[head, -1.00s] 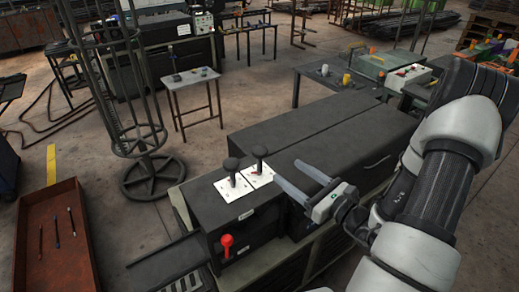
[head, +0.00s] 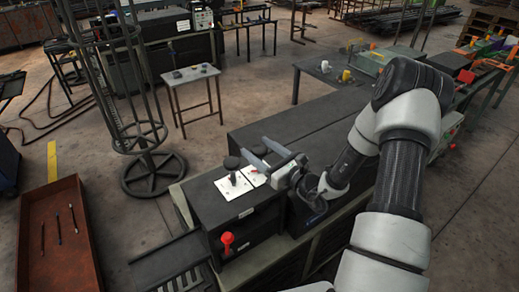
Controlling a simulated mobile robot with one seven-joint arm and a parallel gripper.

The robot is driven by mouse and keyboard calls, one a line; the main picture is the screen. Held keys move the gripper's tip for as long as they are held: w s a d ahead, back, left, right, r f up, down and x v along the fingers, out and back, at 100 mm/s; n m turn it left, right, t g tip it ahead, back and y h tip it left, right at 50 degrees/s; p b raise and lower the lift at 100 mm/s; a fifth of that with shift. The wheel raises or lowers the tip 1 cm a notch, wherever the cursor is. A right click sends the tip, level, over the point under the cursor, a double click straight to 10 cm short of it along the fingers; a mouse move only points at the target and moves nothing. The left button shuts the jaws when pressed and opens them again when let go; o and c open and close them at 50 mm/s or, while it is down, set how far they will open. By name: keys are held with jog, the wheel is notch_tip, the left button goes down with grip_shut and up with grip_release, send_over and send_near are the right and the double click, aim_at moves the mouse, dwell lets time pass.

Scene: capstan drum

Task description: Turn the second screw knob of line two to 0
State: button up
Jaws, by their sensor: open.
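Two black knobs stand on white dial plates on top of a dark machine box. The left knob (head: 231,165) is in clear view on its plate (head: 234,188). The right knob (head: 259,152) is partly hidden by my gripper, and so is its plate (head: 252,178). My gripper (head: 253,146) is open, its two grey fingers pointing left. The right knob's top shows between the fingers; whether they touch it I cannot tell. The plate markings are too small to read, and no label shows which line each knob belongs to.
A red-handled lever (head: 227,240) sticks out of the box front below the plates. A long dark cover (head: 310,125) lies behind. A wire reel stand (head: 150,172) and a rusty tray (head: 62,245) stand left. A small table (head: 190,76) is further back.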

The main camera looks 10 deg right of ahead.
jog(key=c, duration=1.1)
jog(key=shift+o, duration=0.2)
jog(key=shift+n+y, duration=0.3)
jog(key=n+g+y+b, duration=0.2)
jog(key=y, duration=0.1)
jog(key=shift+d+f+n+g, duration=0.1)
jog(key=shift+f+n+g, duration=0.05)
jog(key=shift+n+g, duration=0.2)
jog(key=n+g+y+b, duration=0.2)
jog(key=n+g+y, duration=0.1)
jog(key=g, duration=0.1)
jog(key=shift+w+n+g+b, duration=0.1)
jog(key=shift+n+g+b, duration=0.15)
jog(key=shift+g+b, duration=0.1)
jog(key=n+g+y+b, duration=0.2)
jog(key=n+g+b, duration=0.1)
jog(key=g, duration=0.2)
jog(key=shift+n+g, duration=0.3)
jog(key=shift+n, duration=0.1)
jog(key=shift+n+g+b, duration=0.45)
jog(key=shift+n+g, duration=0.25)
jog(key=shift+g, duration=0.6)
jog(key=shift+r, duration=0.25)
